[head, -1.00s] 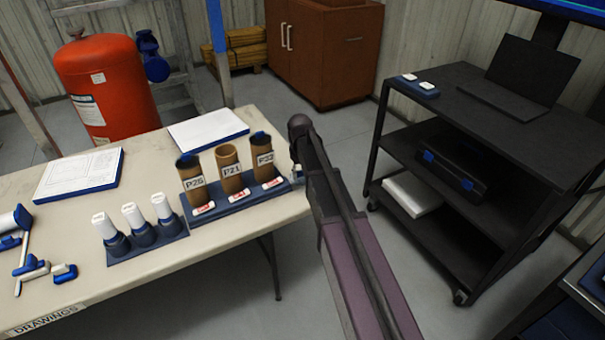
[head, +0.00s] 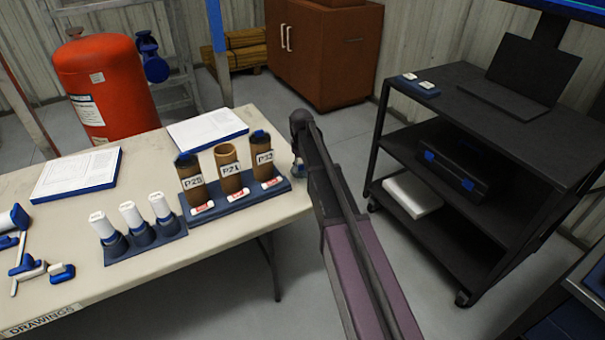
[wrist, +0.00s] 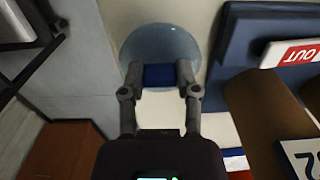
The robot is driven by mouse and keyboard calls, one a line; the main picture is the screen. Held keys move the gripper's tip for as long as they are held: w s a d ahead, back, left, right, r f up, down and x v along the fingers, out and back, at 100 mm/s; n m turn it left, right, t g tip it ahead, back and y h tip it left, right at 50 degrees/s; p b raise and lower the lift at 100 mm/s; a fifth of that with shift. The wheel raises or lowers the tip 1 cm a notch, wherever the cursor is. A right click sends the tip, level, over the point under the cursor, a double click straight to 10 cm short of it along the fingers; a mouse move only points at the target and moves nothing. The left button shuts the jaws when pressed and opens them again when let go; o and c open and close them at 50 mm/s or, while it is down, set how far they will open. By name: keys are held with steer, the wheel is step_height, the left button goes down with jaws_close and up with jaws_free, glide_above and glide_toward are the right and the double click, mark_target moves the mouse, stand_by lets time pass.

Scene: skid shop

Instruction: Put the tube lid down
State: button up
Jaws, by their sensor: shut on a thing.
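The tube lid is a round blue-grey disc (wrist: 160,42) with a dark blue grip (wrist: 159,75). In the wrist view my gripper (wrist: 159,76) is shut on that blue grip, with the disc beyond the fingertips. The lid is over the pale table, beside the blue tube rack (wrist: 228,55); I cannot tell whether it touches the table. In the head view my arm mostly hides the gripper and lid, right of the rack (head: 222,204). The middle brown tube (head: 230,175), P21, is open on top. The left tube (head: 190,185) and right tube (head: 262,165) have dark tops with blue tabs.
The table (head: 215,235) also holds a stand with several white-topped blue items (head: 135,218) and two drawing boards (head: 78,174) (head: 206,130). A brown tube (wrist: 265,120) stands close right of my gripper. A black cart (head: 520,125) is to the right, across open floor.

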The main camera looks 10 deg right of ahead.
mark_target(301, 165)
steer(key=shift+f+b, duration=1)
steer(key=shift+f, duration=0.3)
steer(key=shift+f, duration=0.15)
steer(key=o, duration=0.9)
steer(key=shift+r, duration=0.2)
step_height(301, 165, up, 12)
steer(key=p, duration=1.2)
steer(key=s+m, duration=0.1)
steer(key=s, duration=0.8)
steer(key=s+m, duration=0.1)
steer(key=s, duration=0.9)
steer(key=s+m, duration=0.1)
steer(key=s, duration=0.9)
steer(key=shift+d+m, duration=0.15)
steer(key=shift+m, duration=0.15)
